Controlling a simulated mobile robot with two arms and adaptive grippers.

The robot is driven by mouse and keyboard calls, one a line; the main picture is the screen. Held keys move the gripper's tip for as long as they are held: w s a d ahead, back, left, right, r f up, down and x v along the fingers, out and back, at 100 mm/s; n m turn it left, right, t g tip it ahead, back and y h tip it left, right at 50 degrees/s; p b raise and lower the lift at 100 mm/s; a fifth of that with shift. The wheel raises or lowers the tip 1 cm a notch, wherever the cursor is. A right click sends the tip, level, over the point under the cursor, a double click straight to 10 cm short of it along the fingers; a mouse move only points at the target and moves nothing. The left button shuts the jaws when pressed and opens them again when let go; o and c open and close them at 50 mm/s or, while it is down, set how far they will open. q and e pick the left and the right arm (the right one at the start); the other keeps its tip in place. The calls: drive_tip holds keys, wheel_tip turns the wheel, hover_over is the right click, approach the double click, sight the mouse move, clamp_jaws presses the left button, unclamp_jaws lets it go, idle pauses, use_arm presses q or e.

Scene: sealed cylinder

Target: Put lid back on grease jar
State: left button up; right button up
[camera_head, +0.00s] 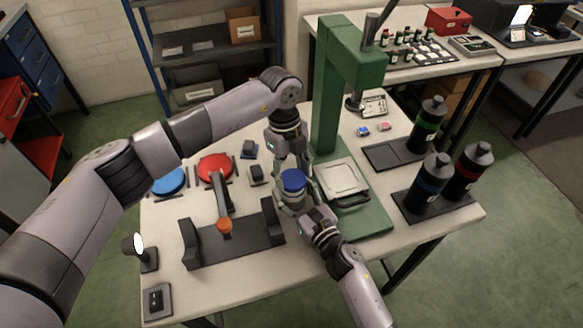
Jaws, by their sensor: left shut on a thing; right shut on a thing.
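The grease jar (289,197) is a small grey container at the front middle of the table, left of the green press. Its blue lid (293,178) is directly over the jar's top; I cannot tell whether it is seated or slightly above. My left gripper (291,170) reaches down from behind and is shut on the lid, its fingertips partly hidden. My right gripper (300,205) comes from the front right and is shut on the jar's body, covering part of it.
The green press (330,95) stands close on the right. A dark cradle (190,243) with an orange-tipped tool (224,226) is at left. Red (215,167) and blue (169,181) discs lie behind it. Dark bottles (430,175) stand on trays at right.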

use_arm(q)
drive_tip(key=shift+f, duration=0.6)
idle(0.5)
